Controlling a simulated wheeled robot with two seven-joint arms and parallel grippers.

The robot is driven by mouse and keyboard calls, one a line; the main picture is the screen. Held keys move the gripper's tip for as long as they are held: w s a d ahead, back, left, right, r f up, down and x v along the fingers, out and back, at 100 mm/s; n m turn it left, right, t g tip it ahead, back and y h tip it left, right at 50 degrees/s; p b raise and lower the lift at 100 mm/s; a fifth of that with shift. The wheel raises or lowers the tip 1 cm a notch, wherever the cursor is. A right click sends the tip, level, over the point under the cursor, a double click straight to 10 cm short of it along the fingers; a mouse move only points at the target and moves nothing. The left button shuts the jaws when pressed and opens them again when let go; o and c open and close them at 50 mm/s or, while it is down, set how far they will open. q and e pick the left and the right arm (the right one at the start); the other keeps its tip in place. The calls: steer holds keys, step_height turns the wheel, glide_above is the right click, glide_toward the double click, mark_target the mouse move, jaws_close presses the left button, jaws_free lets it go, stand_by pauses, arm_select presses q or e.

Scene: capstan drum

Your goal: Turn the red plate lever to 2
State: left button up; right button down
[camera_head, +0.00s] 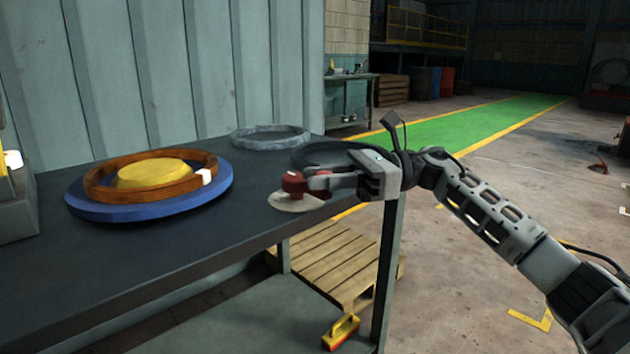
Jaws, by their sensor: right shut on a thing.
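The red lever (293,183) stands on a pale round plate (297,204) near the right end of the dark table. My right gripper (318,182) reaches in from the right and is shut on the red lever; the gripper hides part of it. Numbers on the plate are too small to read, so I cannot tell which mark the lever points to. My left gripper does not show.
A blue disc (150,212) with a wooden ring (100,187) around a yellow dome (155,174) sits left on the table (110,275). Bare tabletop lies in front.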

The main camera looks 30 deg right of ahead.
steer(key=c, duration=1.2)
jaws_free()
steer(key=v, duration=1.6)
